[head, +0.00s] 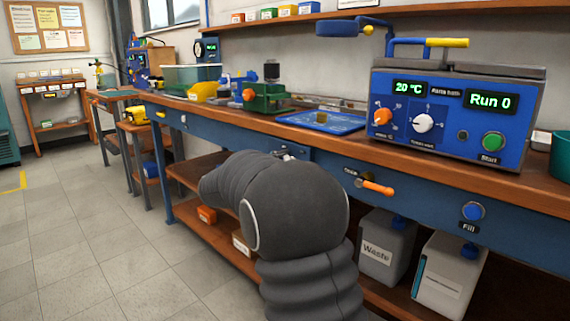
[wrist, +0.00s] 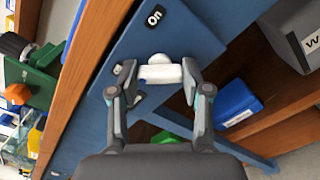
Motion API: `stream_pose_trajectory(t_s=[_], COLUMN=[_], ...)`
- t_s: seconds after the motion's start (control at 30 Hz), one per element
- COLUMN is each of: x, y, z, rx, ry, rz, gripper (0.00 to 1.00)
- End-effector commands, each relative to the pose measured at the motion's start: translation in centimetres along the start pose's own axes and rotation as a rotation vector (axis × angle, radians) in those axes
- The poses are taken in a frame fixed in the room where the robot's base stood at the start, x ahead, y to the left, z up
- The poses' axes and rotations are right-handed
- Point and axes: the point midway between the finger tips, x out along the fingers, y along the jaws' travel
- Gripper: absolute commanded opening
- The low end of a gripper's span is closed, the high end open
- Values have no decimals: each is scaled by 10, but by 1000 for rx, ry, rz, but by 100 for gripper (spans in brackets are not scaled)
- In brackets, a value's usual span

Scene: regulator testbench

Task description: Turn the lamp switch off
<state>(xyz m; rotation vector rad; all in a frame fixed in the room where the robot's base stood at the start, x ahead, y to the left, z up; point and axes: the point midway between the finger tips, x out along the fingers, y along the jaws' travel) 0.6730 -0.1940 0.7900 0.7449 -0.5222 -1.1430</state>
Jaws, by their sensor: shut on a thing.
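The lamp switch (wrist: 160,73) shows in the wrist view as a white lever with a rounded knob on a blue plate (wrist: 140,45). A dark label reading "On" (wrist: 154,15) is on the plate above it. My gripper (wrist: 157,80) has one finger at each end of the white lever and is shut on it.
An orange lever (head: 376,187) and a blue Fill button (head: 472,211) stick out of the bench front to the right. A blue control box (head: 447,115) stands on the bench. White containers (head: 388,245) stand on the shelf below. The floor at left is clear.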

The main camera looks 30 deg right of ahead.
Motion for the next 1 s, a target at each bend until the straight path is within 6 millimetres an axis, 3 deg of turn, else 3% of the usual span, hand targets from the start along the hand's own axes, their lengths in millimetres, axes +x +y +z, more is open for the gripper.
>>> stream_pose_trajectory(t_s=[0.13,0.17,0.23,0.67,1.0], x=[0,0,0,-7,-68], y=[0,0,0,1,1], z=[0,0,0,0,-1], rx=[-2,-1,-1,1,0], ry=[0,0,0,1,4], rz=[1,1,0,1,4], gripper=[13,55,73,73,73])
